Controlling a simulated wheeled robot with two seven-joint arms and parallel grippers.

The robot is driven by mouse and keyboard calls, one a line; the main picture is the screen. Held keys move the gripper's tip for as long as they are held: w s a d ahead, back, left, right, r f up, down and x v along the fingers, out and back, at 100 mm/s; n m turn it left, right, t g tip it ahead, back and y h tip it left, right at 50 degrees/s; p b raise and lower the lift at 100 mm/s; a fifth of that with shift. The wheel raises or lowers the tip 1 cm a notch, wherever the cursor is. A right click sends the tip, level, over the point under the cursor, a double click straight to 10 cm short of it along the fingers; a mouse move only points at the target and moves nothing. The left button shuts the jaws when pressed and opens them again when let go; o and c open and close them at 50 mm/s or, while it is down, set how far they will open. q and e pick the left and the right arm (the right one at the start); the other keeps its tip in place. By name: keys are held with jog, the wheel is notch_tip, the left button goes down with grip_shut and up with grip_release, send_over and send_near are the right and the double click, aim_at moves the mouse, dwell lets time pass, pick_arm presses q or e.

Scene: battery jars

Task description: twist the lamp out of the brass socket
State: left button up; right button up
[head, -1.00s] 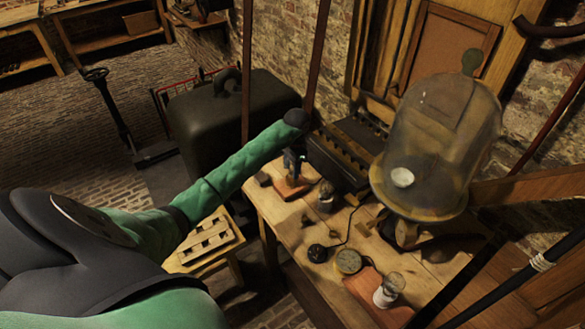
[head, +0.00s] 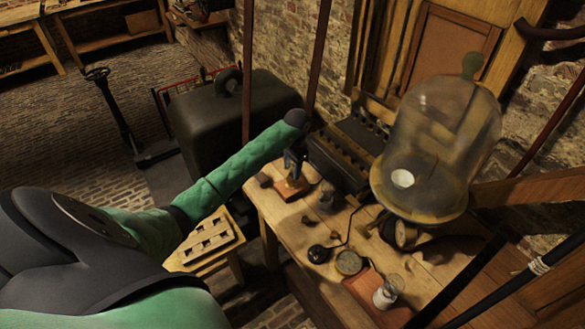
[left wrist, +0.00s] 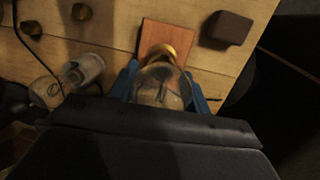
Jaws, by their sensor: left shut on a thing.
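The lamp (left wrist: 160,88) is a clear glass bulb in the left wrist view. Its neck meets the brass socket (left wrist: 163,52), which is on a reddish wooden block (left wrist: 172,33); I cannot see whether the threads are engaged. My left gripper (left wrist: 165,92) has its blue fingers on both sides of the glass and is shut on it. In the head view my left gripper (head: 292,163) points down over the block (head: 288,193), with a little brass (head: 293,183) showing below it. The lamp is mostly hidden there. My right gripper is not in view.
A glass bell jar (head: 440,130) stands at the right of the bench (head: 310,255). A dark slotted box (head: 340,155) stands behind the block. Small jars and parts lie to the right and in front. A dark block (left wrist: 228,28) lies beside the socket's base.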

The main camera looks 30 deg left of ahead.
pick_arm(q)
jog(key=shift+r, duration=0.25)
jog(key=shift+r+p, duration=0.35)
jog(key=shift+r, duration=0.1)
jog(key=shift+r, duration=0.4)
jog(key=shift+r+p, duration=0.45)
jog(key=shift+r, duration=2.05)
